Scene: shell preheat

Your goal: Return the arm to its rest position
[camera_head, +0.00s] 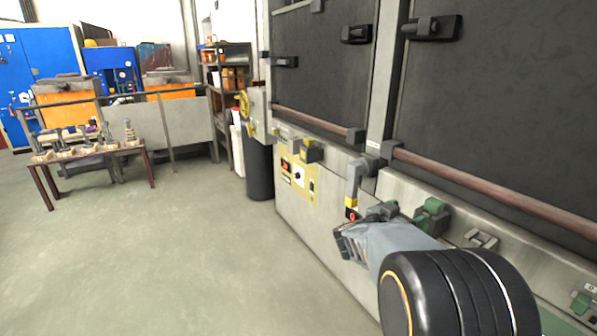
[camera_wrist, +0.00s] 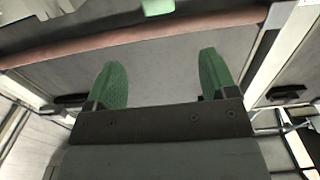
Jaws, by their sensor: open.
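My gripper (camera_wrist: 160,72) shows in the wrist view with its two green fingers wide apart. Nothing is between them; a plain grey panel lies behind. In the head view my arm reaches in from the lower right, close in front of the large grey oven-like cabinet (camera_head: 335,240). I cannot tell whether any part of my arm touches the cabinet.
The cabinet has dark doors (camera_head: 322,75), a reddish-brown bar (camera_head: 500,190), a yellow control panel (camera_head: 298,178) and a grey lever (camera_head: 354,182) near my arm. A low table (camera_head: 85,155) with several metal parts stands at left. The floor (camera_head: 180,255) between is clear.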

